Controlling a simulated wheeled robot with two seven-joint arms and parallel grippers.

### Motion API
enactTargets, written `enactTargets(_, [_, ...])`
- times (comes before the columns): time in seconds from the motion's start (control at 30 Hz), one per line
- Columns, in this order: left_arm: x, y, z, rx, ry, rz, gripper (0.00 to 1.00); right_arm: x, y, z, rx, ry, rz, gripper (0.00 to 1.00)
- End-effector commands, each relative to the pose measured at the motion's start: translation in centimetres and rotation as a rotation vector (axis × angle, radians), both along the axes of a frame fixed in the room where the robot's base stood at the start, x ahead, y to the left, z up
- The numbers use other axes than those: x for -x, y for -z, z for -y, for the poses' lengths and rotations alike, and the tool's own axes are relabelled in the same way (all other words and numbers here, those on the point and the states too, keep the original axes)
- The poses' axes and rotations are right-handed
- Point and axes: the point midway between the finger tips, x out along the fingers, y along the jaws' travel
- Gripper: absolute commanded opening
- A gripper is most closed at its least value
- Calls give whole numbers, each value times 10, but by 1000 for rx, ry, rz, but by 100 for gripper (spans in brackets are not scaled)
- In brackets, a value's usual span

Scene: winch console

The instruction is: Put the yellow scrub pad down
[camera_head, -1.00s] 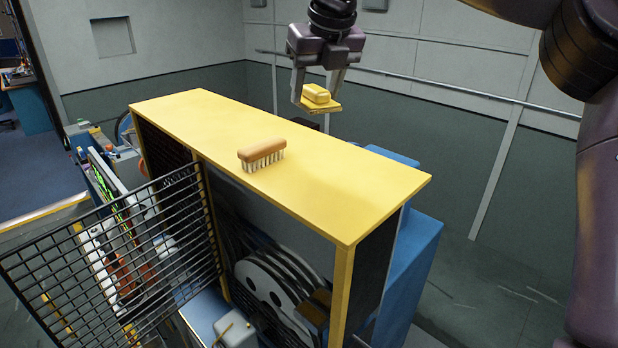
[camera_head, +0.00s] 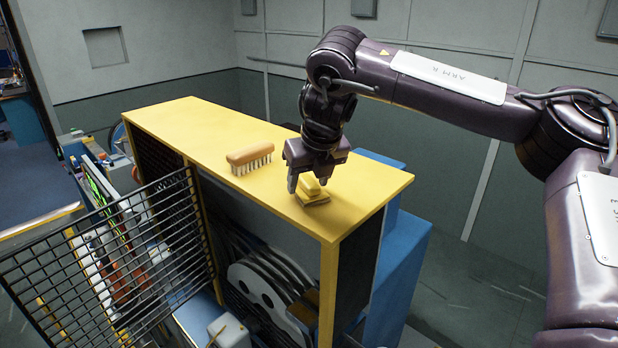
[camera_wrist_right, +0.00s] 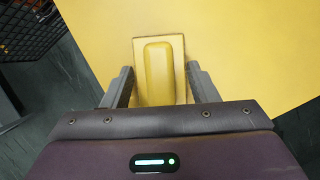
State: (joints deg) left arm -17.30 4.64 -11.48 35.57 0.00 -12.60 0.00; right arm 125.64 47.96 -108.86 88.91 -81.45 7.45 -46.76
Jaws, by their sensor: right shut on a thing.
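The yellow scrub pad (camera_head: 311,190) has a raised grip on a flat base. It is at the yellow cabinet top (camera_head: 355,180), towards its right end; I cannot tell whether its base touches the surface. My right gripper (camera_head: 308,188) is shut on the pad from above. In the right wrist view the pad (camera_wrist_right: 159,75) lies between the two fingers (camera_wrist_right: 160,88), with the yellow top behind it. My left gripper is not in view.
A wooden brush (camera_head: 250,158) with pale bristles stands on the cabinet top, left of the pad. An open black mesh door (camera_head: 120,245) juts out at the left front. The top right of the pad is clear.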

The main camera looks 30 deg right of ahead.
Motion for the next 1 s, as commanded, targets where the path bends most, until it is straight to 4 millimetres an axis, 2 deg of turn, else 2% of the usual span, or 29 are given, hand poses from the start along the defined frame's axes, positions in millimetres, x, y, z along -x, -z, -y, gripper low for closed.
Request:
enactTargets(0.1, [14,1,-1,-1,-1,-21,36,0,2,0,0,1,2,35])
enactTargets(0.27, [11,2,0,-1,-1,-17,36,0,2,0,0,0,1,35])
enactTargets(0.3, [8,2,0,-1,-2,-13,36,0,3,0,0,0,1,55])
enactTargets(0.47, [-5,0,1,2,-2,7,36,0,2,0,0,0,1,75])
enactTargets(0.8, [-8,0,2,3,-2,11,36,0,-1,0,0,0,3,75])
enactTargets(1.0, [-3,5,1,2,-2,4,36,11,-28,-1,1,-1,9,75])
